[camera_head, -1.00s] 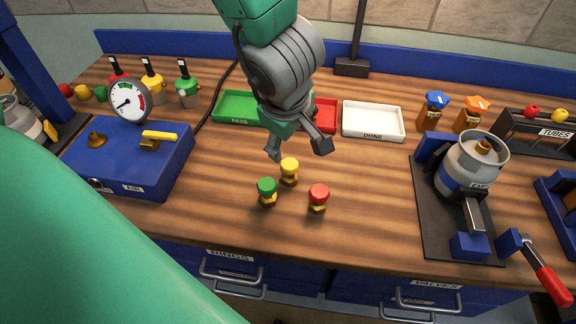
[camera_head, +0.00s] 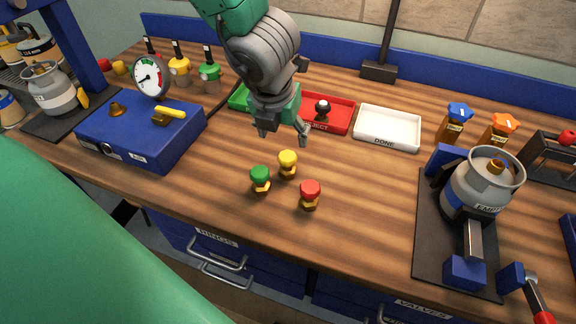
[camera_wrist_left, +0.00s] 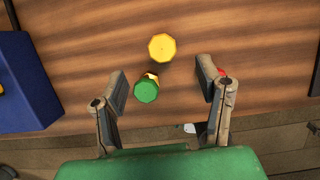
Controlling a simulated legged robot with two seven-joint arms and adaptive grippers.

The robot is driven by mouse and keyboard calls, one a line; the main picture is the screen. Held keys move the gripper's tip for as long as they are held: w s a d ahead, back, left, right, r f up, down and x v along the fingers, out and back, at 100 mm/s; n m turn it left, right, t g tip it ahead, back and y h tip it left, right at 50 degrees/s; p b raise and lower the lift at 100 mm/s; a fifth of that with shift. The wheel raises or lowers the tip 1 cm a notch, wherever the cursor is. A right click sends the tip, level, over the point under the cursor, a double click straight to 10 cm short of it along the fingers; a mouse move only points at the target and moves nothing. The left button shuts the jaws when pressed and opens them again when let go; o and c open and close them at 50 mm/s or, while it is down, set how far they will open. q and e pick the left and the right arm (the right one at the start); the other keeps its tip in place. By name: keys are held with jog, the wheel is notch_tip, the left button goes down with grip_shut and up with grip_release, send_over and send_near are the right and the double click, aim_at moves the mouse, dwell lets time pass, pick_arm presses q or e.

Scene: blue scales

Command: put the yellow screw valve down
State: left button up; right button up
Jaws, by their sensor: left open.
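The yellow screw valve (camera_head: 288,160) stands upright on the wooden table, between and behind a green valve (camera_head: 260,177) and a red valve (camera_head: 310,192). My left gripper (camera_head: 283,136) is open and empty above and behind the yellow valve, apart from it. In the left wrist view the yellow valve (camera_wrist_left: 162,47) shows from above, beyond my open fingers (camera_wrist_left: 163,82). The green valve (camera_wrist_left: 146,90) lies near the left finger in that view. The red valve is mostly hidden behind the right finger there. My right gripper is not in view.
A blue box with a gauge (camera_head: 145,130) stands left. Behind are a green tray (camera_head: 238,97), partly hidden by my arm, a red REJECT tray (camera_head: 340,112) and a white DONE tray (camera_head: 388,130). A gas canister (camera_head: 482,185) on a dark stand is right. Table around the valves is clear.

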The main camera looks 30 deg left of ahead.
aim_at(287, 156)
pick_arm(q)
jog(key=b+x, duration=0.1)
jog(key=x, duration=0.3)
jog(key=shift+w+a+f, duration=0.15)
jog(key=shift+f, duration=0.45)
jog(key=f, duration=0.1)
jog(key=f+b, duration=0.1)
jog(key=f, duration=0.1)
jog(key=shift+w+d+f+b, duration=0.3)
jog(key=shift+b, duration=0.1)
jog(key=shift+w+a+f, duration=0.15)
jog(key=shift+w+f, duration=0.05)
jog(key=shift+f, duration=0.15)
jog(key=shift+s+a, duration=0.1)
jog(key=c, duration=1.3)
grip_shut()
